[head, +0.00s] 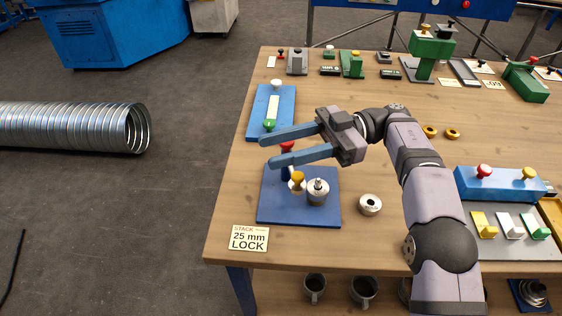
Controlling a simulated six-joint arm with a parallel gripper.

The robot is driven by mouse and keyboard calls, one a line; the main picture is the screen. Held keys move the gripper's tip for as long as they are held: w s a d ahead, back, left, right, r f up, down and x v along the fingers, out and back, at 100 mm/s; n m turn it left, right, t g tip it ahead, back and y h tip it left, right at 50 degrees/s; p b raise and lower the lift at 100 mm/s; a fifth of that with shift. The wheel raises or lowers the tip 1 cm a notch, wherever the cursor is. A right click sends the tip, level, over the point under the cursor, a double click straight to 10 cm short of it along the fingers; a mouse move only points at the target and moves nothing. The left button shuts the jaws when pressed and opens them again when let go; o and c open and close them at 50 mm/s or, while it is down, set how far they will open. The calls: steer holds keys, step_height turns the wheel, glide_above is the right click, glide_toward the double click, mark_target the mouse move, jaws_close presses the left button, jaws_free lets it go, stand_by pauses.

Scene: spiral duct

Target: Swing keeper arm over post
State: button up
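A dark blue base plate (325,212) lies near the table's left front. On it stand a silver cylinder with a thin upright post (318,188), a yellow knob (297,179) on a pale mount, and a red-topped dark blue upright (286,172). I cannot tell which of these parts is the keeper arm. My gripper (268,152) has two long blue fingers spread apart with nothing between them. It points left, and in the picture its lower finger overlaps the red top. I cannot tell whether they touch.
A "STACK 25 mm LOCK" card (249,238) lies in front of the plate. A loose silver ring (370,204) lies right of it. A light blue plate with a green-ended lever (270,115) lies behind. Fixtures line the back and right. Open wood surrounds the ring.

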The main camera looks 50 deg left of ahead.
steer(key=shift+r, duration=0.55)
